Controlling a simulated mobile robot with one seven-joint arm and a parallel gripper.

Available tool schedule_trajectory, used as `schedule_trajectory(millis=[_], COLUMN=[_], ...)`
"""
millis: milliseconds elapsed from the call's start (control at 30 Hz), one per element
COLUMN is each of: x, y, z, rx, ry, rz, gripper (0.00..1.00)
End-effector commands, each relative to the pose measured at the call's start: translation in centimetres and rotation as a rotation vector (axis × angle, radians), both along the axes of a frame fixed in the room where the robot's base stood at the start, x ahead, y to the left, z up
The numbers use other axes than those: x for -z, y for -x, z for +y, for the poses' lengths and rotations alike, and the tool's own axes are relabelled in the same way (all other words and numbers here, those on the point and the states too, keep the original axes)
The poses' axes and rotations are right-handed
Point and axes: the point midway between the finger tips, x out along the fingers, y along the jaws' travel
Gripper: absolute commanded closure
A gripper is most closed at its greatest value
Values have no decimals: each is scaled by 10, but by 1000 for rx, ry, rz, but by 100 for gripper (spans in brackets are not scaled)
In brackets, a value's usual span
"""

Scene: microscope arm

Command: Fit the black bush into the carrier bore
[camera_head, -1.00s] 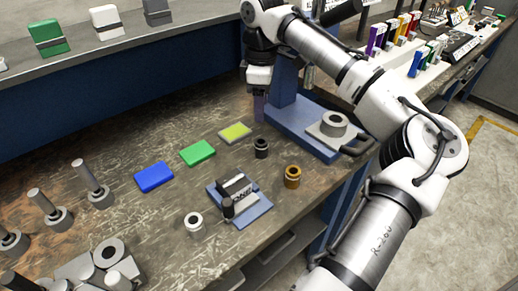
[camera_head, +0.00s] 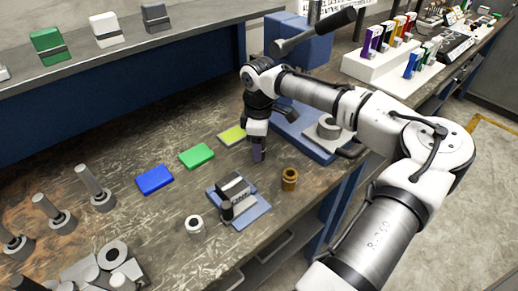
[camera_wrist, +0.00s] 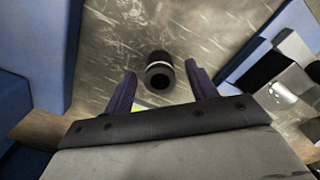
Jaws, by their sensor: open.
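The black bush (camera_wrist: 159,76), with a pale band around it, stands on the bench in the wrist view. My gripper (camera_wrist: 161,84) is open, with one finger on each side of the bush in that picture. I cannot tell how far above or around it the fingertips are. In the head view my gripper (camera_head: 257,154) points down and hides the bush. The grey carrier (camera_head: 328,128), with a round raised collar, sits on the blue press base (camera_head: 292,126) to the right, partly behind my arm. Its bore is barely visible.
A brown bush (camera_head: 289,179) stands right of my gripper and a white bush (camera_head: 194,225) nearer the front. A blue plate (camera_head: 252,213) bears a grey block. Green (camera_head: 197,156), blue (camera_head: 155,179) and yellow (camera_head: 232,135) pads lie left. The press lever (camera_head: 315,32) sticks out above.

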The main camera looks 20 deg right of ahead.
Motion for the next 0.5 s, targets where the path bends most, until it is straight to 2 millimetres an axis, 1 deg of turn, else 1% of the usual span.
schedule_trajectory(millis=[167,500], x=[0,0], y=[0,0], z=[0,0], rx=[0,0], ry=[0,0], rz=[0,0], gripper=[43,87])
